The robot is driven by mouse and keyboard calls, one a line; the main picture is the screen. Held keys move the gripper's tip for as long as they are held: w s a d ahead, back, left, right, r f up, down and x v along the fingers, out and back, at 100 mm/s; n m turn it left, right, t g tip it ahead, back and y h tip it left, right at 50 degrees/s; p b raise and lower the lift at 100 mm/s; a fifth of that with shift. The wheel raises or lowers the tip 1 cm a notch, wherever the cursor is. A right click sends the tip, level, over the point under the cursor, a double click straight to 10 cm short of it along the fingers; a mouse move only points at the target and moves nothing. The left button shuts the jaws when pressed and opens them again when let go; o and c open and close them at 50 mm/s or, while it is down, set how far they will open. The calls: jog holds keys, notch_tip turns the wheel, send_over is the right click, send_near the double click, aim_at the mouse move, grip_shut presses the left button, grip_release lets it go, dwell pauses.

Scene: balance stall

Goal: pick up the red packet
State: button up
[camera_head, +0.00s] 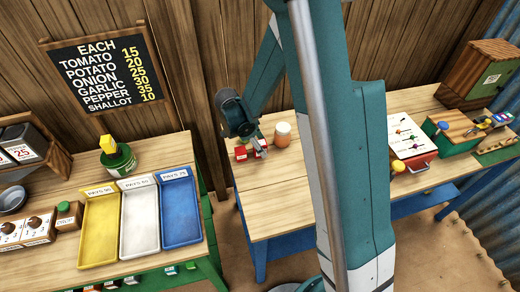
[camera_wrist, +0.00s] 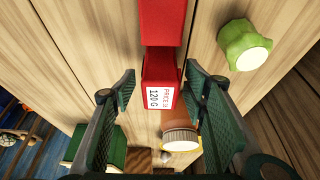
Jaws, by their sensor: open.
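A red packet (camera_wrist: 153,70) with a white label reading 120 G shows in the wrist view, ahead of and between the fingertips. More red (camera_wrist: 162,20) shows just beyond it; I cannot tell whether it is the same packet or a second one. In the head view, red (camera_head: 241,154) shows on the wooden table beside my gripper (camera_head: 260,149), which partly covers that spot. My gripper (camera_wrist: 160,85) is open, one finger on each side of the labelled packet. I cannot tell whether either finger touches it.
An orange jar (camera_head: 282,140) with a pale lid stands close right of my gripper. A green lumpy thing (camera_wrist: 240,45) with a pale face shows in the wrist view. Yellow, white and blue trays (camera_head: 160,252) lie on the left table. Bare tabletop (camera_head: 265,205) lies in front.

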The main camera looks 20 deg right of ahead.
jog(key=shift+c, duration=0.5)
jog(key=c, duration=0.9)
jog(key=shift+r, duration=0.2)
jog(key=shift+r, duration=4.85)
